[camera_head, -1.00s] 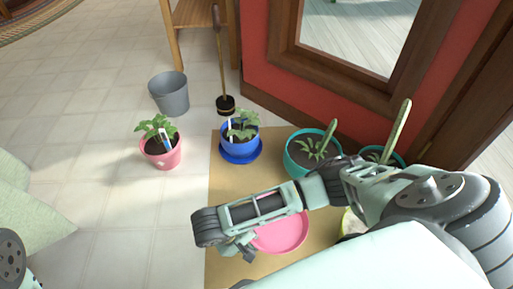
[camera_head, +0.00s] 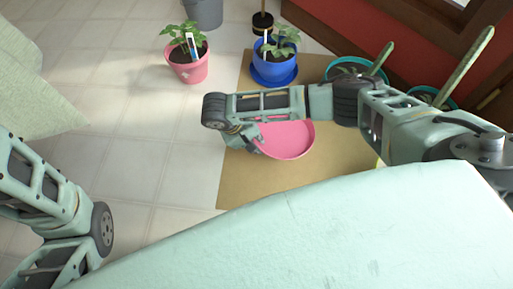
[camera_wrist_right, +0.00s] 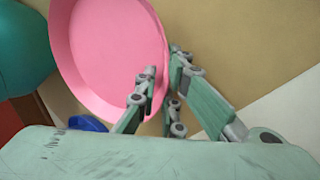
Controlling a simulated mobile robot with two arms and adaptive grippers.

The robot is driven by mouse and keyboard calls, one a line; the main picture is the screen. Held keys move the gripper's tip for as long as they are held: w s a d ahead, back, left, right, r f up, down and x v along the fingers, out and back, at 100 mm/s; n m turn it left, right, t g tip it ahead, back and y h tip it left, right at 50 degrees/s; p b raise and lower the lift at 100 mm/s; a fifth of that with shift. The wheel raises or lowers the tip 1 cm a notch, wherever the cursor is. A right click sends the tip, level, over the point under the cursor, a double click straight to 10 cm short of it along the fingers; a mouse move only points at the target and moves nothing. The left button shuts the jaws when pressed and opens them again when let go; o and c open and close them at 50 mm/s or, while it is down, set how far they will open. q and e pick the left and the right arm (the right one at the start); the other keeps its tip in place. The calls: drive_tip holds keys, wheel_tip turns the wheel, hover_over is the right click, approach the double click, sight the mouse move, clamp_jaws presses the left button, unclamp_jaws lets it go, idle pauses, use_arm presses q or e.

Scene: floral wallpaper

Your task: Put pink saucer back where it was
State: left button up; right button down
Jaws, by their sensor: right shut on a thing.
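The pink saucer (camera_head: 289,140) is at the brown mat (camera_head: 240,184), below and partly behind my right arm in the head view. My right gripper (camera_head: 254,141) is shut on the saucer's rim on its left side. In the right wrist view the round pink saucer (camera_wrist_right: 108,50) shows large, with its rim between the fingers of the right gripper (camera_wrist_right: 162,82). I cannot tell whether the saucer touches the mat. My left arm shows at the left edge of the head view, but its gripper is not in view.
A pink pot with a plant (camera_head: 188,66) stands on the tile floor left of the mat. A blue pot (camera_head: 278,66) stands on a blue saucer at the mat's far edge. Teal pots (camera_head: 336,68) stand behind my right arm. A grey bucket (camera_head: 204,12) is farther back.

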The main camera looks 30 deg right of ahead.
drive_tip(key=shift+w+f+b, duration=0.1)
drive_tip(key=shift+f+b, duration=2)
drive_tip(key=shift+b, duration=0.1)
drive_tip(key=shift+r, duration=0.15)
drive_tip(key=c, duration=2.2)
unclamp_jaws()
drive_tip(key=shift+o, duration=0.2)
drive_tip(key=shift+r+p, duration=0.15)
drive_tip(key=shift+p, duration=0.15)
drive_tip(key=p+v, duration=0.8)
drive_tip(key=v, duration=0.3)
drive_tip(key=shift+a+r, duration=0.25)
drive_tip(key=shift+a, duration=0.05)
